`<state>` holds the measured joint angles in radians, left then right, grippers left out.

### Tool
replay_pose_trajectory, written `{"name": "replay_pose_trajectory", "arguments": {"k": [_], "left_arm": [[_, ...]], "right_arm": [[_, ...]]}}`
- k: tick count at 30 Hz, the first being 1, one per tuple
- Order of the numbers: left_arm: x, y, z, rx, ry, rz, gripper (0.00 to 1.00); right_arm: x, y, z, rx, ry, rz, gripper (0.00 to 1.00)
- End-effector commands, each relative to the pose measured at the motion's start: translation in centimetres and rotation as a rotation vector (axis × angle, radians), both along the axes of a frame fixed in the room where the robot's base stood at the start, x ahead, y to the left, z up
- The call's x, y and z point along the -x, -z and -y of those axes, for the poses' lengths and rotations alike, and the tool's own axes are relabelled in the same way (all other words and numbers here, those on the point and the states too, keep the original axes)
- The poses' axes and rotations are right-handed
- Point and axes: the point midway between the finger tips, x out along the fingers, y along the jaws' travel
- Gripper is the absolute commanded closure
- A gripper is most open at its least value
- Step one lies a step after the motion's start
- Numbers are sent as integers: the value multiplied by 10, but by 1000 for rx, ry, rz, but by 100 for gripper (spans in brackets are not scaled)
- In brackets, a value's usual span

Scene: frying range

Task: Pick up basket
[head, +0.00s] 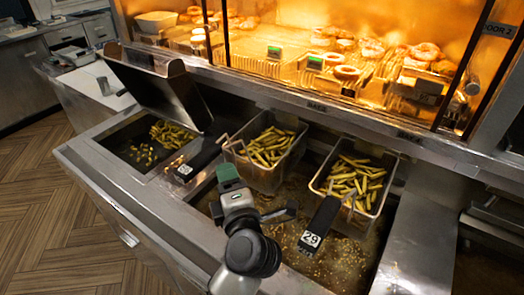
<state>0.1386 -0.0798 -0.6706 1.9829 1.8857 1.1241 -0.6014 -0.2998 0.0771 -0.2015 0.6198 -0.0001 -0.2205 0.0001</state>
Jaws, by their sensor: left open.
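Two wire fry baskets filled with fries sit in the fryer. The left basket (291,167) has a black handle (196,161) reaching toward the lower left. The right basket (376,213) has a black handle (319,226) with a white label reading 29, reaching toward me. My left gripper (256,193) is open and empty. In the picture it shows just below the left basket and between the two handles, over the oil vat; contact with a handle cannot be seen. My right gripper is not in view.
Brown bubbling oil (342,262) fills the vat below the baskets. A metal bin with loose fries (172,134) and a raised metal panel (160,88) are at left. A lit warming cabinet (345,45) with food stands behind. Open floor (40,210) lies at left.

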Motion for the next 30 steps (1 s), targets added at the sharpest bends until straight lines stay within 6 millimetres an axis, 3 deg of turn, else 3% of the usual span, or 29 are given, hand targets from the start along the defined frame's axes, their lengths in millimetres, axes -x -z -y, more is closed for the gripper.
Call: {"name": "replay_pose_trajectory", "arguments": {"k": [4, 11, 21, 30], "left_arm": [[-24, -4, -10, -4, -3, 3, 45], [-41, -4, -17, -2, -2, 3, 45], [-84, -6, -32, -2, -2, 3, 45], [-87, -4, -34, 1, -2, 3, 48]], "right_arm": [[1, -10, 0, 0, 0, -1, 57], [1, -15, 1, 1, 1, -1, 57], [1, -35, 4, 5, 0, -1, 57], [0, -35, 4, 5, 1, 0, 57]]}}
